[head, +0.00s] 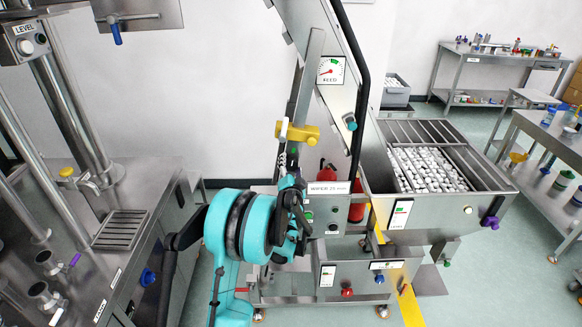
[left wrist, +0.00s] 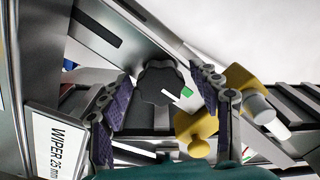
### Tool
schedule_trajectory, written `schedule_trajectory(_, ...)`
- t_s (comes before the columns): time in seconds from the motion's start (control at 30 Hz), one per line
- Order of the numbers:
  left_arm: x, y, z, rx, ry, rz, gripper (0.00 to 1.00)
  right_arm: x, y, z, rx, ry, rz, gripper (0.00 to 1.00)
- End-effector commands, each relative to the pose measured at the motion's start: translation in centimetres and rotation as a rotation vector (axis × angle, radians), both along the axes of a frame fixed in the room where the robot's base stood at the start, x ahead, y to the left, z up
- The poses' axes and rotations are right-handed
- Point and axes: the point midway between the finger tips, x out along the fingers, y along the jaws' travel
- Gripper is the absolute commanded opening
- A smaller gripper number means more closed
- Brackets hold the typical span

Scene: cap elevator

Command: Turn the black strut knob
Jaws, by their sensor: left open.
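The black strut knob (left wrist: 160,84) is a dark, lobed knob with a white mark, on a metal strut at the upper middle of the left wrist view. My left gripper (left wrist: 161,77) is open, with one purple-padded finger on each side of the knob. I cannot tell whether either pad touches it. In the head view my left gripper (head: 290,178) is at the elevator's strut, just below a yellow clamp (head: 301,133). The knob cannot be made out clearly there among the fingers. My right gripper is not in view.
Yellow clamp parts (left wrist: 197,132) sit close to the right finger. The wiper label plate (left wrist: 55,145) is at the lower left. In the head view, a hopper (head: 480,165) of white caps stands right of the strut, and a steel bench (head: 130,225) stands left.

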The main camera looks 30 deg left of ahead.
Motion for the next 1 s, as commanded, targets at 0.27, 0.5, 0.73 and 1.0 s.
schedule_trajectory(0.27, -1.9, -1.3, 0.0, 0.000, 0.000, -0.001, 0.63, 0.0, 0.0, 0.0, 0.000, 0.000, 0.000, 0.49)
schedule_trajectory(0.5, -6.5, -4.1, 0.0, 0.000, 0.000, -0.003, 0.63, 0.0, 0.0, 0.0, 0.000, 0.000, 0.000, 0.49)
schedule_trajectory(0.73, -9.5, -5.9, 0.0, 0.000, 0.000, -0.001, 0.63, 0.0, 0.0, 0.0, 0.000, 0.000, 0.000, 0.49)
schedule_trajectory(1.0, -10.3, -6.3, 0.0, 0.000, 0.000, 0.000, 0.63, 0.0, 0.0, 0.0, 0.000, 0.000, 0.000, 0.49)
